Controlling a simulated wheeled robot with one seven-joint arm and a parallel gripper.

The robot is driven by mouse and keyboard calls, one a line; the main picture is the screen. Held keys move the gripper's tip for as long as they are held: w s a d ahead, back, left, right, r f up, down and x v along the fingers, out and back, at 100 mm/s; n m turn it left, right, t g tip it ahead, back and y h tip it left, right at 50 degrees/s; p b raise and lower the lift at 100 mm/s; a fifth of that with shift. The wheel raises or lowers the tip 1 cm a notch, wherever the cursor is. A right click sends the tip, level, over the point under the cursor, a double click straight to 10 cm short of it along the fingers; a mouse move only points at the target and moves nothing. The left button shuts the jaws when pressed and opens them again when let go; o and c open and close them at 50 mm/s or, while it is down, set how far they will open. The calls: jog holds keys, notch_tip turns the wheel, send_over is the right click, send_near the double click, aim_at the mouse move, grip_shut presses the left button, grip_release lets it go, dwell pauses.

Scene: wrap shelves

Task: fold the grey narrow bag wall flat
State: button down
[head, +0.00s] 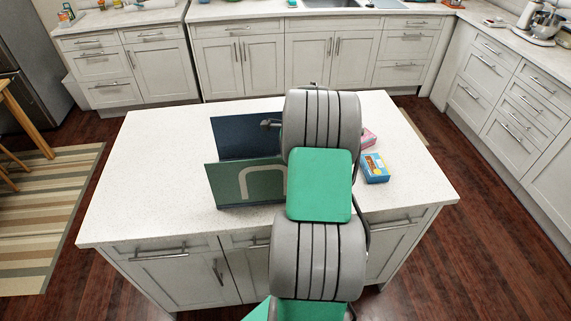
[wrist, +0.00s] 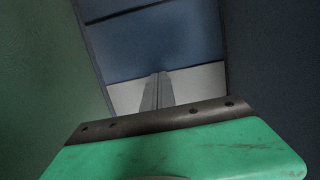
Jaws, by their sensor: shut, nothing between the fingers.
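On the white island, a green panel (head: 232,186) with a pale arch stands upright, and a dark blue panel (head: 240,135) stands behind it. My arm hides their right part. In the wrist view, a green wall (wrist: 40,70) is on the left, a dark navy wall (wrist: 275,65) on the right and a blue surface (wrist: 165,45) ahead. My gripper (wrist: 158,76) is shut and empty between these walls, its tips in front of a pale grey strip (wrist: 200,82). I cannot tell whether this strip is the grey narrow wall or the worktop. The head view hides the gripper's fingers.
The island top (head: 130,190) is clear at the left. A blue box (head: 375,168) and a pink item (head: 368,138) lie right of my arm. White cabinets (head: 310,60) line the back and right, beyond the wooden floor.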

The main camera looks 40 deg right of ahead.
jog(key=shift+a, duration=0.1)
jog(key=shift+p+v, duration=0.85)
jog(key=shift+p, duration=0.2)
jog(key=w+a+r+p+v, duration=0.1)
jog(key=w+a+p+v, duration=0.1)
jog(key=v, duration=1.1)
jog(key=w+a+r+n+b, duration=0.1)
jog(key=a+r+n, duration=0.3)
jog(key=a, duration=0.5)
jog(key=s+a+n+t+h+b, duration=0.1)
jog(key=s+a+n+b, duration=0.1)
jog(key=a+n, duration=0.85)
jog(key=s+a+f+n+t+h, duration=0.1)
jog(key=s+a+f+n+t, duration=0.1)
jog(key=s+a+n, duration=0.6)
jog(key=a+n, duration=0.2)
jog(key=a, duration=0.1)
jog(key=shift+s+f+b, duration=0.25)
jog(key=shift+s+b, duration=0.1)
jog(key=shift+s, duration=0.05)
jog(key=c, duration=2.2)
grip_release()
